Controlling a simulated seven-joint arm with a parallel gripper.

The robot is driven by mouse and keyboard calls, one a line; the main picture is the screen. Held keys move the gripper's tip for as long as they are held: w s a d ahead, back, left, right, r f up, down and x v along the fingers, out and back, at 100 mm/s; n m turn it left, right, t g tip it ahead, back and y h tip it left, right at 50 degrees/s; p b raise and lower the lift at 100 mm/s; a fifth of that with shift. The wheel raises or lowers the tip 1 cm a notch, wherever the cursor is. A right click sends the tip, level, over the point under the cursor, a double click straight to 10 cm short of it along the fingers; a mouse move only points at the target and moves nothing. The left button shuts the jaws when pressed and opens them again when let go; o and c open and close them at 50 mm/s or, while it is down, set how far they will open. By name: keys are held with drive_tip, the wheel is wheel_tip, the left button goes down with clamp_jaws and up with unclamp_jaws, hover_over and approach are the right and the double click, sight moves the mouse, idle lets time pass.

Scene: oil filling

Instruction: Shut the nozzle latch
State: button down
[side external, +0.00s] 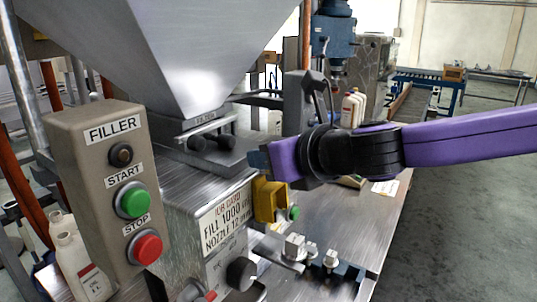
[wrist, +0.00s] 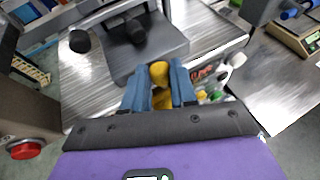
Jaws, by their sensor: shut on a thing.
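My gripper (side external: 258,160) reaches in from the right, at the front of the steel filler body. In the wrist view, its two blue-grey fingers (wrist: 160,82) are closed on a yellow part (wrist: 159,72), which looks like the nozzle latch. In the side view, the yellow part (side external: 268,201) shows just below the fingers, beside the job card (side external: 227,217). The fingers hide its top there. I cannot tell the latch's exact position or the nozzle under it.
A filler control box (side external: 105,185) with a green start button (side external: 133,203) and a red stop button (side external: 146,248) stands at left. A steel hopper (side external: 180,55) is above. Small fittings (side external: 312,254) stand on the bench in front. White bottles (side external: 352,108) stand behind.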

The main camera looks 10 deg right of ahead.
drive_tip(key=shift+s, duration=0.1)
drive_tip(key=s+d+f+m+t+y, duration=0.2)
drive_tip(key=s+d+f+t+y, duration=0.1)
drive_tip(key=s+d+f+t, duration=0.35)
wheel_tip(320, 180, down, 10)
drive_tip(key=s+d+m+t, duration=0.1)
drive_tip(key=s+d+t, duration=0.1)
drive_tip(key=shift+d+m+y, duration=0.25)
drive_tip(key=shift+m+y, duration=0.05)
drive_tip(key=shift+m, duration=0.1)
idle(1.1)
drive_tip(key=shift+s, duration=0.1)
idle(0.3)
drive_tip(key=c, duration=1.2)
unclamp_jaws()
drive_tip(key=shift+o, duration=0.2)
drive_tip(key=shift+r+t, duration=0.15)
drive_tip(key=shift+t, duration=0.1)
